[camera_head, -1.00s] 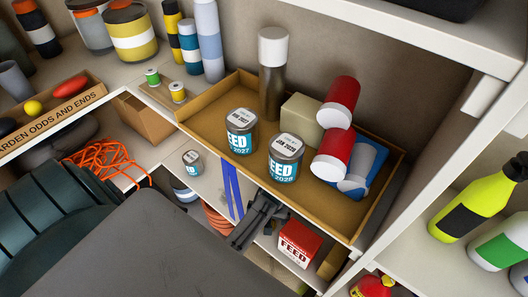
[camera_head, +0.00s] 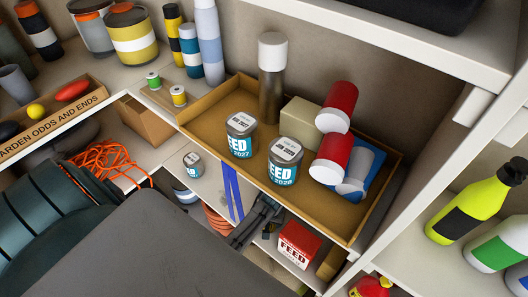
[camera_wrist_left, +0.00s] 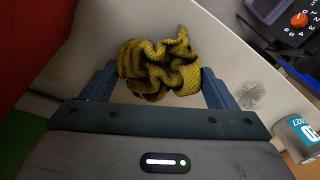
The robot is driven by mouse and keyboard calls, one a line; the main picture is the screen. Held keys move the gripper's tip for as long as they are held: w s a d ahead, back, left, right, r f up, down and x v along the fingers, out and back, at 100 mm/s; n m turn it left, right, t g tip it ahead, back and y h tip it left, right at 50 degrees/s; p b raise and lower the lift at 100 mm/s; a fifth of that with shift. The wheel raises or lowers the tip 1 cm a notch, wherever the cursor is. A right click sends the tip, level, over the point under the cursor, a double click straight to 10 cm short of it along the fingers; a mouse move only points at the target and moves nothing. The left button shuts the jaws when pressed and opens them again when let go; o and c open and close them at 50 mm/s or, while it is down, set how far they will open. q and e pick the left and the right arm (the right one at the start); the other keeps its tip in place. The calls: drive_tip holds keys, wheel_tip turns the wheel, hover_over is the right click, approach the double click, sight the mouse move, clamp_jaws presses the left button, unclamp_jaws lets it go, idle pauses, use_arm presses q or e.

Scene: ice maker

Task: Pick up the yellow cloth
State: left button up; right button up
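The yellow cloth (camera_wrist_left: 158,65) shows only in the left wrist view. It is a crumpled, dark yellow knitted bundle on a pale surface. My left gripper (camera_wrist_left: 160,80) is open, with one blue finger on each side of the cloth. The cloth fills most of the gap, and I cannot tell whether the fingers touch it. In the head view I see neither the cloth nor my left fingertips. My right gripper is not in view.
A labelled tin (camera_wrist_left: 298,138) stands right of my left gripper, and a dark device with an orange knob (camera_wrist_left: 299,20) is beyond it. In the head view, a wooden tray (camera_head: 190,127) holds tins and red-and-white containers. Orange cord (camera_head: 105,163) lies on the left shelf.

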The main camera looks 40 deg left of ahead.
use_arm(q)
drive_tip(key=shift+c, duration=0.6)
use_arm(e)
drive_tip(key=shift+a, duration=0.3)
use_arm(q)
drive_tip(key=shift+r, duration=0.1)
wheel_tip(320, 180, up, 9)
drive_tip(key=shift+f+b, duration=0.1)
drive_tip(key=shift+b, duration=0.8)
drive_tip(key=shift+f+b, duration=0.45)
drive_tip(key=shift+b, duration=0.2)
drive_tip(key=shift+r, duration=0.1)
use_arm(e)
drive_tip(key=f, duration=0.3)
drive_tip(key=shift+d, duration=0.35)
